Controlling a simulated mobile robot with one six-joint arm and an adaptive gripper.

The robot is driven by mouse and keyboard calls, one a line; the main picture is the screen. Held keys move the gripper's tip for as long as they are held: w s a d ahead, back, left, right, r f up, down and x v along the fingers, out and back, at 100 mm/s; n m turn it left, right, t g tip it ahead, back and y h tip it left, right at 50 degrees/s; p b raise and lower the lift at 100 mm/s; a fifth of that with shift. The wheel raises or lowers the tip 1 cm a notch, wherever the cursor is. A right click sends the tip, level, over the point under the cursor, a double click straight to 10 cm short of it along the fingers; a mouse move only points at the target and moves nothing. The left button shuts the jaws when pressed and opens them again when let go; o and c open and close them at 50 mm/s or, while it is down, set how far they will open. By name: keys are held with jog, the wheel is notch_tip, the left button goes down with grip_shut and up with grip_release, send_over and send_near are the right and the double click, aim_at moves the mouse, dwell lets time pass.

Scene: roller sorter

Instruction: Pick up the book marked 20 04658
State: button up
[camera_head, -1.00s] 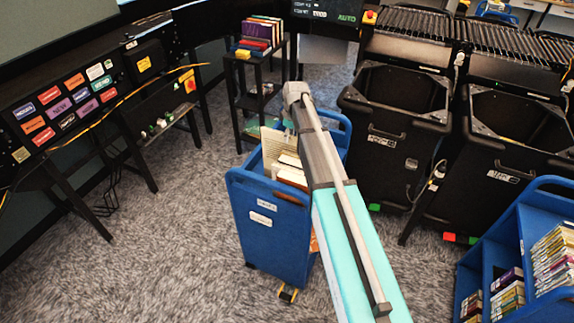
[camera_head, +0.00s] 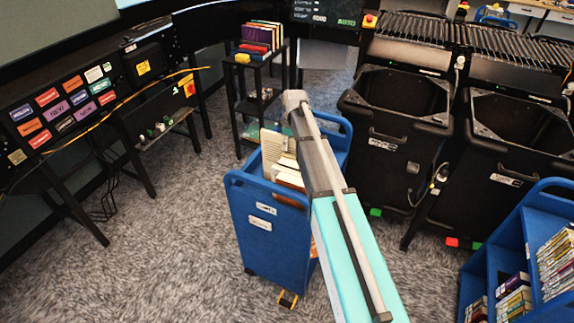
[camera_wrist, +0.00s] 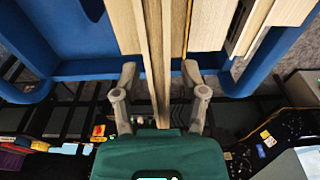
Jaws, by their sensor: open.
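The blue book cart (camera_head: 252,203) stands in the middle of the head view with several books (camera_head: 272,146) on its top, partly hidden behind my arm. In the wrist view, my gripper (camera_wrist: 159,72) is open, with one finger on each side of pale upright book edges (camera_wrist: 157,45). One thin book or a tight pair stands between the fingers, with a visible gap on each side. No label can be read, so I cannot tell which book is marked 20 04658.
More books (camera_wrist: 209,22) stand close on both sides of the fingers. The cart's blue rim (camera_wrist: 78,68) runs near them. Black bins (camera_head: 385,155) stand right of the cart, and a black shelf stand (camera_head: 240,98) behind it. Carpet is clear to the left.

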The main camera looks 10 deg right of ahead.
jog(key=shift+c, duration=0.3)
grip_shut()
jog(key=shift+r, duration=0.1)
notch_tip(320, 180, up, 28)
jog(key=p, duration=2.8)
